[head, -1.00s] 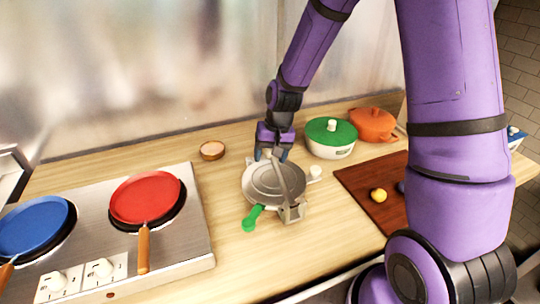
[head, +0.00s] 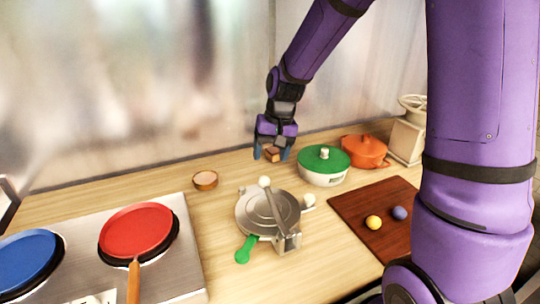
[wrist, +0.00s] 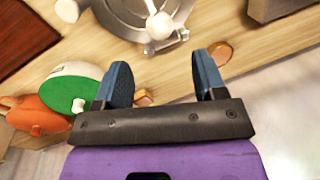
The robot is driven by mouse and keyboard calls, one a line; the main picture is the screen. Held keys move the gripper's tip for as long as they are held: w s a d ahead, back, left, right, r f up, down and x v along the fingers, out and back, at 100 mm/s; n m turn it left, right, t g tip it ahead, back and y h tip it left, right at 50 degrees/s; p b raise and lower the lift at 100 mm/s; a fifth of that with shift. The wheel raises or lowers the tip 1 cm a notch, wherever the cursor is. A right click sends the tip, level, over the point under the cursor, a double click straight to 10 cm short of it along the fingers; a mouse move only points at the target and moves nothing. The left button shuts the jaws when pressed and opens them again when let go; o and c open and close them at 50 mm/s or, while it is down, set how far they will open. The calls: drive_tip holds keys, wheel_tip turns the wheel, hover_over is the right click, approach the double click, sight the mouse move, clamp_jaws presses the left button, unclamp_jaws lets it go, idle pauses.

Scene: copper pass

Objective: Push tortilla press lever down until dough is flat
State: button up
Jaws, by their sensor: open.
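The metal tortilla press (head: 246,215) stands on the counter with its round lid down, a green handle (head: 245,250) at the front. Its metal lever (head: 274,210) crosses the lid from the front bracket to a white knob (head: 264,181) at the back. The knob also shows in the wrist view (wrist: 160,26). No dough shows; the inside of the press is hidden. My gripper (head: 270,155) is above and behind the press, apart from the knob. In the wrist view its blue fingers (wrist: 163,82) are spread. A small brown patch shows between them; I cannot tell what it is.
A green-lidded pot (head: 325,178) and an orange pot (head: 365,152) stand right of the press. A board (head: 372,240) with yellow and purple balls is front right. A small bowl (head: 205,180) is left, beyond the stove (head: 185,270) with red and blue pans.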

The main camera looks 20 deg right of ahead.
drive_tip(key=s+d+r+n+t+h, duration=0.1)
drive_tip(key=s+d+r+t, duration=0.15)
drive_tip(key=s+r, duration=0.95)
drive_tip(key=s+d+r+n+t+h, duration=0.1)
drive_tip(key=s+r, duration=0.2)
drive_tip(key=s, duration=0.4)
drive_tip(key=s+d+r+t, duration=0.1)
drive_tip(key=s+d+r, duration=0.15)
drive_tip(key=s, duration=0.35)
drive_tip(key=m+g+y, duration=0.2)
drive_tip(key=g, duration=0.3)
hover_over(263, 186)
drive_tip(key=w+d, duration=0.1)
drive_tip(key=d, duration=0.2)
drive_tip(key=shift+t, duration=0.25)
drive_tip(key=f, duration=1.8)
drive_tip(key=shift+w+a+f, duration=0.15)
drive_tip(key=shift+w+f, duration=0.05)
drive_tip(key=shift+f, duration=0.05)
drive_tip(key=f, duration=0.3)
drive_tip(key=a+f, duration=0.1)
drive_tip(key=f, duration=0.2)
drive_tip(key=a+f, duration=0.1)
drive_tip(key=f, duration=0.3)
drive_tip(key=shift+w+f, duration=0.1)
drive_tip(key=shift+w, duration=0.1)
